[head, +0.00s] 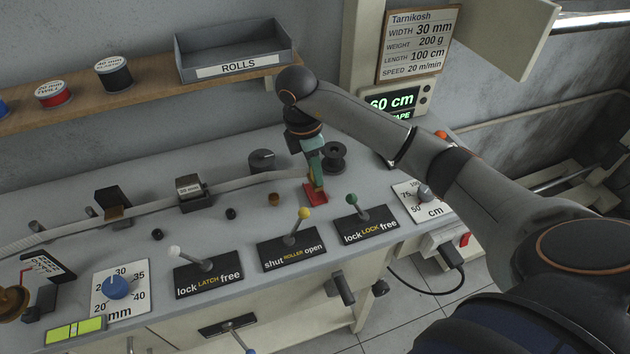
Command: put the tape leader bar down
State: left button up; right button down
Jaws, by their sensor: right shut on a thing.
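My right gripper (314,184) reaches down from the right over the grey bench, its jaws shut on the tape leader bar. The bar is small and mostly hidden by the jaws. A pale tape (235,183) runs from the left across the bench and ends at this gripper. A red pad (317,197) lies directly under the fingertips; I cannot tell whether the bar touches it. My left gripper is out of view.
A black spool (334,157) stands just behind the gripper. In front are the latch lever (206,265), the yellow-knobbed roller lever (301,226) and the green-knobbed lock lever (357,211). A guide block (190,188) sits left along the tape. A screen (391,105) reads 60 cm.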

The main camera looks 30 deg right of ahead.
notch_tip(320, 180, down, 3)
jog(key=shift+w+d+f+p, duration=0.1)
jog(key=shift+w+p, duration=0.05)
jog(key=shift+p, duration=0.25)
jog(key=shift+f, duration=0.2)
jog(key=shift+f, duration=0.15)
jog(key=c, duration=0.7)
grip_release()
